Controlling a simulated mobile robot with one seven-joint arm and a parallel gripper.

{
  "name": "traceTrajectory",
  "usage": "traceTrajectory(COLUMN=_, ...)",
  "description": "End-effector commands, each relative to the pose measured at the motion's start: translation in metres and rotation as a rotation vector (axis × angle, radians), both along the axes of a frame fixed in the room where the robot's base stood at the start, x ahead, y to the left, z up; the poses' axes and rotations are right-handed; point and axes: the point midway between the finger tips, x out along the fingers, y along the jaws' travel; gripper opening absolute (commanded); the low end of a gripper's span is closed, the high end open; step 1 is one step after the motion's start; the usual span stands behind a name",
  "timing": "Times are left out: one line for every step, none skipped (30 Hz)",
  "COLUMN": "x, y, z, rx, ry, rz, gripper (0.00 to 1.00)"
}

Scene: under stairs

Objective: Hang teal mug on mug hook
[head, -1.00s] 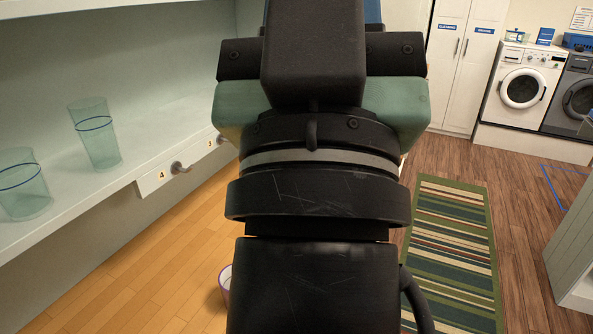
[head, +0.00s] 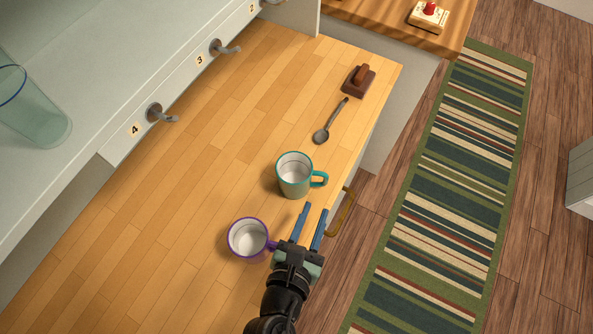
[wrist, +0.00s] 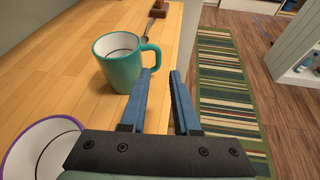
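The teal mug (head: 294,176) stands upright on the wooden counter near its right edge, its handle pointing right. It also shows in the wrist view (wrist: 118,66), just ahead and left of my fingers. My gripper (head: 313,217) is open and empty, with two blue fingers. Its tips are close to the mug's handle, but nothing is between them. Mug hooks stick out from the shelf's front rail: hook 4 (head: 160,114), hook 3 (head: 224,47) and another at the top edge. The hooks look empty.
A white mug with a purple rim (head: 247,238) stands just left of my gripper. A spoon (head: 330,121) and a brown wooden block (head: 358,81) lie farther back. A glass (head: 32,110) is on the shelf. A drawer handle (head: 342,213) juts out right of the counter edge.

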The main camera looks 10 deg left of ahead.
Motion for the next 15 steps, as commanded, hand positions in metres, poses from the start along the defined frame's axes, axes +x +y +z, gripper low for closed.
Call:
traceTrajectory(x=-0.007, y=0.001, z=-0.006, rx=-0.036, ry=0.024, rz=0.018, gripper=0.30)
traceTrajectory(x=-0.009, y=0.002, z=-0.009, rx=-0.051, ry=0.032, rz=0.025, gripper=0.30)
traceTrajectory(x=-0.010, y=0.002, z=-0.012, rx=-0.067, ry=0.038, rz=0.033, gripper=0.30)
traceTrajectory(x=-0.009, y=0.002, z=-0.013, rx=-0.074, ry=0.041, rz=0.036, gripper=0.30)
traceTrajectory(x=-0.006, y=0.002, z=-0.015, rx=-0.077, ry=0.042, rz=0.037, gripper=0.30)
traceTrajectory(x=-0.001, y=0.001, z=-0.016, rx=-0.080, ry=0.041, rz=0.038, gripper=0.30)
traceTrajectory(x=0.003, y=0.000, z=-0.018, rx=-0.080, ry=0.040, rz=0.038, gripper=0.30)
traceTrajectory(x=0.008, y=-0.001, z=-0.019, rx=-0.079, ry=0.039, rz=0.038, gripper=0.30)
traceTrajectory(x=0.015, y=-0.002, z=-0.021, rx=-0.077, ry=0.039, rz=0.037, gripper=0.30)
traceTrajectory(x=0.020, y=-0.002, z=-0.024, rx=-0.076, ry=0.039, rz=0.037, gripper=0.30)
traceTrajectory(x=0.025, y=-0.003, z=-0.026, rx=-0.077, ry=0.039, rz=0.036, gripper=0.30)
traceTrajectory(x=0.031, y=-0.004, z=-0.029, rx=-0.077, ry=0.040, rz=0.035, gripper=0.30)
traceTrajectory(x=0.035, y=-0.005, z=-0.030, rx=-0.076, ry=0.040, rz=0.034, gripper=0.30)
traceTrajectory(x=0.039, y=-0.006, z=-0.032, rx=-0.076, ry=0.040, rz=0.034, gripper=0.30)
traceTrajectory(x=0.044, y=-0.006, z=-0.035, rx=-0.076, ry=0.040, rz=0.035, gripper=0.30)
